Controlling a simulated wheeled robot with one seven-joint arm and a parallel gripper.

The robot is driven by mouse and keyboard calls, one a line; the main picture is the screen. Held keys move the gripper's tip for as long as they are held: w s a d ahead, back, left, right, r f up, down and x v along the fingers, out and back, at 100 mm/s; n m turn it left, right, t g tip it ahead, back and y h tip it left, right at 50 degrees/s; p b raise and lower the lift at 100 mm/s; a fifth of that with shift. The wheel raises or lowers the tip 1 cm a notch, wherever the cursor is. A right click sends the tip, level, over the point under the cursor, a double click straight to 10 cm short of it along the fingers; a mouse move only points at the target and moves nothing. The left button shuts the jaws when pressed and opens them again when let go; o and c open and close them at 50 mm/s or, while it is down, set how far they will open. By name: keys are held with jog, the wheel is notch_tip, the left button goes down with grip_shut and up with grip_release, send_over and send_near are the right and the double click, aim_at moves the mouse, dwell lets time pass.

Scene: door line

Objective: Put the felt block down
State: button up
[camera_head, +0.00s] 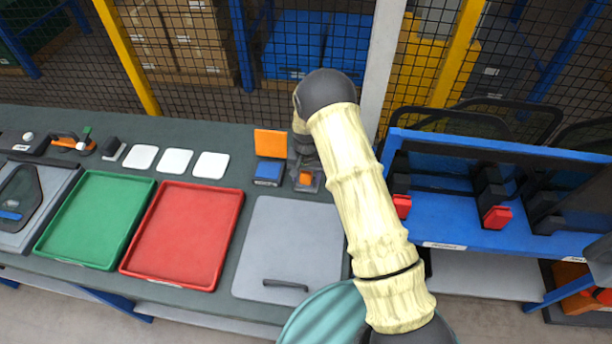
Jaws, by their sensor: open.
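My gripper (306,172) is over the back of the bench, partly hidden behind my own arm. Its fingers are small in view, and a small orange patch shows at or just below them; I cannot tell if it touches them. No block is clearly held. Just left of the gripper, a blue block (267,172) with a darker lower edge sits on the bench, in front of an upright orange plate (270,143). Farther left stands a dark block (112,147) with a paler foot. I cannot tell by sight which piece is the felt block.
The green bench (225,135) holds a green tray (97,218), a red tray (185,235), a grey panel (290,240) with a dark handle, and white pads (175,161). A blue rack (460,222) with dark and red clamps stands right. A mesh fence runs behind.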

notch_tip(320, 180, up, 12)
jog(key=shift+r+b, duration=0.15)
jog(key=shift+b, duration=1.05)
jog(key=s+d+r+t, duration=0.1)
jog(key=s+d+r, duration=0.2)
jog(key=s, duration=0.5)
jog(key=s+d+r+n, duration=0.1)
jog(key=s+d+r, duration=0.2)
jog(key=s+d, duration=0.2)
jog(key=s+d+r+n+t, duration=0.1)
jog(key=s+d+r, duration=0.3)
jog(key=s, duration=0.8)
jog(key=shift+t, duration=0.3)
jog(key=shift+o, duration=0.4)
jog(key=shift+w+r, duration=0.1)
jog(key=shift+r, duration=0.05)
